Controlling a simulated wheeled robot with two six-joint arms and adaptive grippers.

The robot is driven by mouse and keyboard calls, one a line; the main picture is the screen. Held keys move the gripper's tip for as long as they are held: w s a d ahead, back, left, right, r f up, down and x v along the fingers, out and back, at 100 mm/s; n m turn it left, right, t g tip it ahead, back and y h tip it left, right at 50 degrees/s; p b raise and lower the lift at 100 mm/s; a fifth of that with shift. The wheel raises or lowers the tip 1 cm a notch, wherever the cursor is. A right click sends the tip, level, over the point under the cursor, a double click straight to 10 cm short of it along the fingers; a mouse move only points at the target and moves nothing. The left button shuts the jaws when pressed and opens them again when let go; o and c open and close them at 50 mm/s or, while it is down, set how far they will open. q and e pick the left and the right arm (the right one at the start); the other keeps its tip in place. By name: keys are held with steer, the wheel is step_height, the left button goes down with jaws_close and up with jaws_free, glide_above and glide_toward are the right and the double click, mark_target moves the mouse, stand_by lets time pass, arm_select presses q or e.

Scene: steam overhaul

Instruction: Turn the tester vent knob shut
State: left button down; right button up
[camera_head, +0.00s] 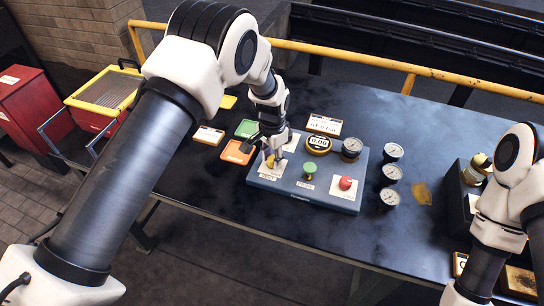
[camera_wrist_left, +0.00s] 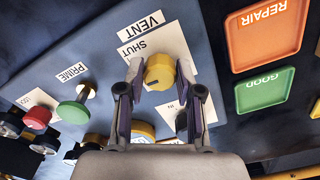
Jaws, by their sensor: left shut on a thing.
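The tester (camera_head: 327,197) is a blue-grey box on the dark bench, seen in the middle of the head view. Its yellow vent knob (camera_wrist_left: 158,72) sits on a white plate marked VENT and SHUT (camera_wrist_left: 140,42) in the left wrist view. My left gripper (camera_wrist_left: 159,80) has one finger on each side of the knob and is shut on it. In the head view the left gripper (camera_head: 271,154) comes down over the box's left end and partly hides the knob. My right gripper is out of view; only its arm shows at the right.
A green PRIME knob (camera_head: 310,167) and a red knob (camera_head: 346,183) stand beside the vent knob. A round display (camera_head: 318,144) and several gauges (camera_head: 388,197) are close by. Orange REPAIR and green GOOD trays (camera_wrist_left: 264,91) lie beside the box. A yellow rail (camera_head: 350,62) runs behind.

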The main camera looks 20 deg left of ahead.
arm_select(q)
steer(key=shift+s+f, duration=0.15)
steer(key=c, duration=0.8)
jaws_free()
steer(key=shift+o, duration=0.2)
steer(key=shift+w, duration=0.2)
step_height(320, 180, up, 12)
steer(key=shift+f, duration=0.1)
